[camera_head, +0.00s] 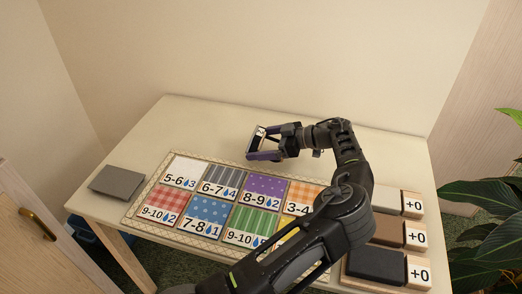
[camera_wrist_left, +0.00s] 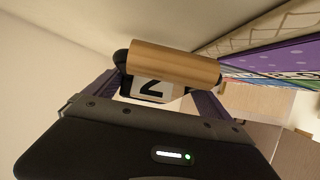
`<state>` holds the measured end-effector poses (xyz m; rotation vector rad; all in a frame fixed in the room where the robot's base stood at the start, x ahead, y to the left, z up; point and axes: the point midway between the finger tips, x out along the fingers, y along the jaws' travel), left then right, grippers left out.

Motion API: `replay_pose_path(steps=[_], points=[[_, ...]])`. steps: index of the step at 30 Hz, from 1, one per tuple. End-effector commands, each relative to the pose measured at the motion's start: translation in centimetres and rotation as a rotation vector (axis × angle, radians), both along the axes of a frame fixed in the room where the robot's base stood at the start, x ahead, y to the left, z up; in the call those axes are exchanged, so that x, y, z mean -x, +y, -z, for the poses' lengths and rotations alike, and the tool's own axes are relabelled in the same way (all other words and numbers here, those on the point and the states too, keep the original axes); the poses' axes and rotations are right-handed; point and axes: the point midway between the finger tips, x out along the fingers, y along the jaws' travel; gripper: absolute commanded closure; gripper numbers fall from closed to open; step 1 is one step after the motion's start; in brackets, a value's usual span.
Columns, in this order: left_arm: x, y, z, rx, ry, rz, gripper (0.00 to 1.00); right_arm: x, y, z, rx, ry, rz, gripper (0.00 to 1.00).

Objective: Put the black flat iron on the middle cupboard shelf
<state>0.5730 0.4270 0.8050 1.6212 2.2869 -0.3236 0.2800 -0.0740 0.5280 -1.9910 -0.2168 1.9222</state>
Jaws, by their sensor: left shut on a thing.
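My left gripper (camera_head: 265,146) is over the back part of the table, its fingers pointing left. It is shut on the flat iron, whose round wooden handle (camera_wrist_left: 175,62) lies between the fingers in the left wrist view. Black ends of the handle mount and a white label with a "2" show beside it; most of the iron's body is hidden. In the head view only a small dark and white bit of it shows at the fingers. My right gripper is not in view. No cupboard shelf is in view.
The pale table (camera_head: 200,112) holds a bordered mat (camera_head: 134,212) with patterned numbered squares. A grey slab (camera_head: 117,182) lies at the left, and white, brown and dark blocks with "+0" tags at the right. A wooden door with a brass handle (camera_head: 38,224) stands left; a plant (camera_head: 490,215) is right.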

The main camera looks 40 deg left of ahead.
Motion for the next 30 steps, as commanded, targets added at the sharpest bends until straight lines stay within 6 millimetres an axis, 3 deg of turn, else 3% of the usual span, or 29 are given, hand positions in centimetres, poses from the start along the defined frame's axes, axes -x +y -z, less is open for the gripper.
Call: replay_pose_path(steps=[6, 12, 30], points=[[0.0, 0.0, -4.3, -0.001, -0.003, 0.001, 0.79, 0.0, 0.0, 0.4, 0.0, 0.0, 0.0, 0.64], [0.0, 0.0, -6.7, -0.002, -0.001, -0.001, 0.79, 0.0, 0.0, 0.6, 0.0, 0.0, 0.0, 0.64], [0.0, 0.0, -7.1, -0.003, 0.0, 0.0, 0.79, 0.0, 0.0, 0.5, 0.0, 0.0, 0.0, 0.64]])
